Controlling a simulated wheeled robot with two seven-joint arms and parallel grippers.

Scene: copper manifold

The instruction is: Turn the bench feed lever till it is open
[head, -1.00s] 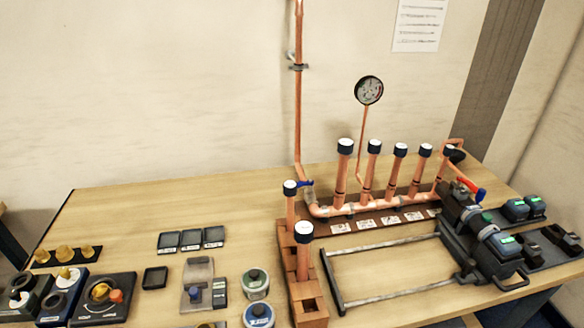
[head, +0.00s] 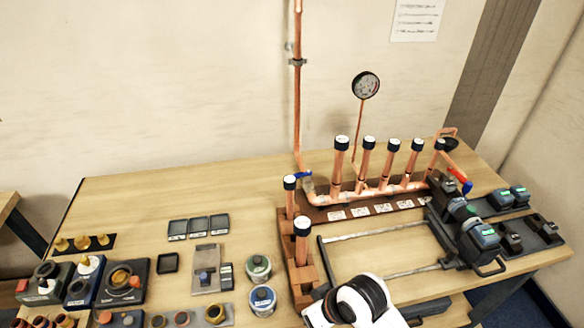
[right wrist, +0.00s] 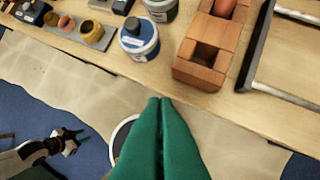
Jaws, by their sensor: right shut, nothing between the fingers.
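A copper manifold (head: 380,189) lies along the back of the bench, with capped upright stubs and a round gauge (head: 365,85). A small blue lever (head: 303,175) sits at the foot of the tall copper riser (head: 298,110). A red lever with a blue tip (head: 457,174) is at the manifold's right end. I cannot tell from labels which one is the bench feed lever. My right gripper (right wrist: 158,101) has green fingers pressed together, empty, near the bench's front edge, away from both levers. My left gripper (right wrist: 68,142) appears small at lower left in the right wrist view; its jaw state is unclear.
Wooden blocks with capped pipes (head: 302,260) stand front of the riser. A metal frame (head: 385,272) and dark clamp tool (head: 470,225) lie to the right. Tins (head: 262,299) and small trays (head: 198,228) are left. The back left of the bench is clear.

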